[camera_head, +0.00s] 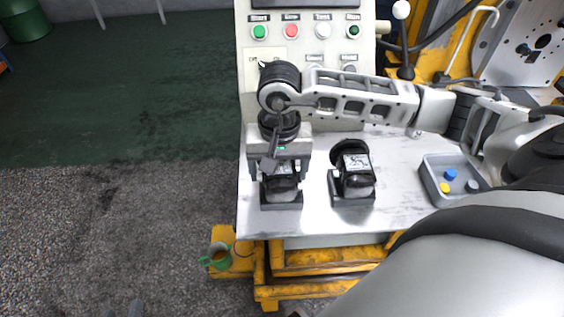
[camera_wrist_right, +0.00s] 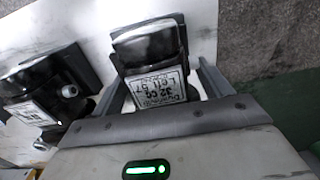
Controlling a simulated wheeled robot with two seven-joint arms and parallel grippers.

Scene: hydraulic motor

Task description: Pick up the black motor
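Two black motors with pale labels stand on the grey table. The left black motor (camera_head: 281,185) is under my right gripper (camera_head: 280,172), which points down with one finger on each side of it. In the right wrist view this motor (camera_wrist_right: 152,58) stands between the open fingers, with a small gap visible beside it. The right black motor (camera_head: 354,172) stands apart, beside the gripper; it also shows at the left of the right wrist view (camera_wrist_right: 42,98). Only two fingertips of my left gripper (camera_head: 122,311) show at the bottom edge, apart and empty.
A grey tray (camera_head: 430,180) with blue and yellow pieces is at the table's right. A control panel (camera_head: 290,50) with buttons stands behind.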

